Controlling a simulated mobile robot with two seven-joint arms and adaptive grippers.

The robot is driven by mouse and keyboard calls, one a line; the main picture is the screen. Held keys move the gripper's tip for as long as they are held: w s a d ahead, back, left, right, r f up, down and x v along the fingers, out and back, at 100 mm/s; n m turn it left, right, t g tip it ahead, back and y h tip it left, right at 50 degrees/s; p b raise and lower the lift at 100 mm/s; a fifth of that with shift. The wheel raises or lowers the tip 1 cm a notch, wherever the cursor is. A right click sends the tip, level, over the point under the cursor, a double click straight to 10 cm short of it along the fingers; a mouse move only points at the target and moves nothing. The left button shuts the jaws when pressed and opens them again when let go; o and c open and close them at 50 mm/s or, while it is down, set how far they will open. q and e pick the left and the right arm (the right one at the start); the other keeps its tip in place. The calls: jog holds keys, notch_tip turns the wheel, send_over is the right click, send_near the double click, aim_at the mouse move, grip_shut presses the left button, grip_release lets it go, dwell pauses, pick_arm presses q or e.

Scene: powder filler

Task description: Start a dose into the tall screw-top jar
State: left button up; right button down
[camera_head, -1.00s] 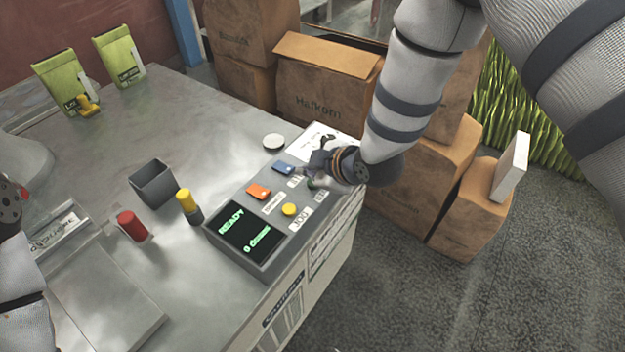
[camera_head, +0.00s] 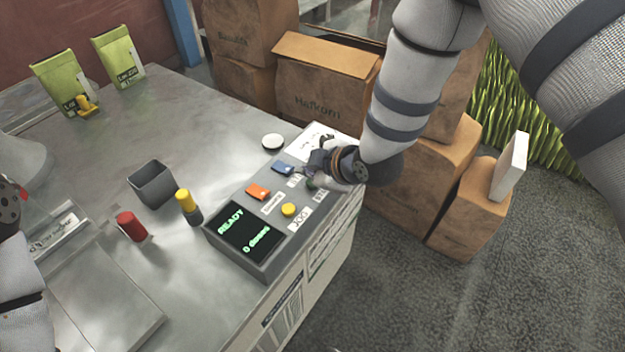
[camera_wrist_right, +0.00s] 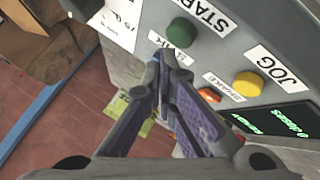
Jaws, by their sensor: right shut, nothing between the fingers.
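The control panel (camera_head: 236,262) stands at the table's right edge. Its screen (camera_head: 245,232) reads READY and 0 doses. The green button beside the START label (camera_wrist_right: 181,31) shows in the wrist view; in the head view it is mostly hidden by my right gripper (camera_head: 314,176). That gripper is shut and empty over the panel. In the wrist view its fingertips (camera_wrist_right: 165,58) are close together just below the green button; I cannot tell whether they touch the panel. My left arm shows at the left edge, its fingers out of view. I cannot make out the tall screw-top jar.
A yellow button (camera_head: 289,210) labelled JOG, an orange switch (camera_head: 258,191) and a blue switch (camera_head: 283,168) are close by. A dark square cup (camera_head: 153,184), a red-topped item (camera_head: 131,226), a yellow-topped item (camera_head: 187,204) and a white disc (camera_head: 273,142) stand on the table.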

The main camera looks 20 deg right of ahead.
aim_at(310, 183)
jog(key=shift+f, duration=0.1)
jog(key=shift+f, duration=0.35)
pick_arm(q)
jog(key=shift+s+f, duration=0.2)
pick_arm(e)
jog(key=shift+f, duration=0.45)
dwell(0.5)
pick_arm(q)
jog(key=shift+w+r, duration=0.1)
pick_arm(e)
jog(key=shift+r, duration=0.15)
pick_arm(q)
jog(key=shift+w+r, duration=0.45)
pick_arm(e)
jog(key=shift+r, duration=0.75)
jog(key=shift+r+p, duration=1.3)
jog(key=shift+r, duration=1.4)
pick_arm(q)
jog(key=w+r+t, duration=0.1)
jog(key=w+r, duration=0.1)
jog(key=shift+w+r, duration=0.25)
jog(key=shift+w, duration=0.1)
pick_arm(e)
jog(key=shift+f, duration=0.2)
